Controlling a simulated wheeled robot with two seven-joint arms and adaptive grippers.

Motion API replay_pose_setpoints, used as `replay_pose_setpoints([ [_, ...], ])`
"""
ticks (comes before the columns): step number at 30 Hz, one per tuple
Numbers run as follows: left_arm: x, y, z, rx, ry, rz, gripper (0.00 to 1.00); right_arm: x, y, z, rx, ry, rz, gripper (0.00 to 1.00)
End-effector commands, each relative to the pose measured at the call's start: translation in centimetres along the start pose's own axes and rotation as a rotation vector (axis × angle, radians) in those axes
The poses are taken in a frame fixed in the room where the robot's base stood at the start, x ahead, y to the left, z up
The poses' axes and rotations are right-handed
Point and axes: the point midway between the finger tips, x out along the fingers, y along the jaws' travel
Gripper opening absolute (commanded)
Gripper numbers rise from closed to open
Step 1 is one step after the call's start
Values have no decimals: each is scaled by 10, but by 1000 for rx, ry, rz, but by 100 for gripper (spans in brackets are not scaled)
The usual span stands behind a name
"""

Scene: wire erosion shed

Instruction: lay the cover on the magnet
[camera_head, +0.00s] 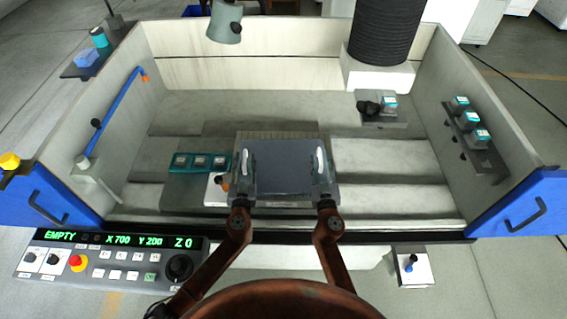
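The cover (282,170) is a clear, greyish sheet that lies level between my two grippers, over the front of the work area. The magnet (279,134) is a grey block with a finely striped top; its back strip shows beyond the cover, and the rest is seen only dimly or hidden beneath it. I cannot tell whether the cover touches it or hangs above. My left gripper (243,168) is at the cover's left edge and appears shut on it. My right gripper (320,166) is at the right edge and appears shut on it too.
A teal tray (172,167) with several small blocks sits left of the cover, with a white piece (214,188) beside it. Tank walls (483,110) enclose the area. A control panel (110,262) is front left.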

Motion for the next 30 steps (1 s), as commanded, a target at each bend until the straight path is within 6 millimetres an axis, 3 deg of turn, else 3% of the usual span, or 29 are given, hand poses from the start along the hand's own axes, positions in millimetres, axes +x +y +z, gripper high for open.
replay_pose_setpoints([
  [8,-12,0,2,-1,-2,-1,29,0,1,1,0,-2,2,29],
  [21,-97,-1,2,-2,-3,-1,29,0,1,1,0,-2,3,29],
  [30,-120,0,0,1,-1,-1,29,-6,1,2,1,-3,3,29],
])
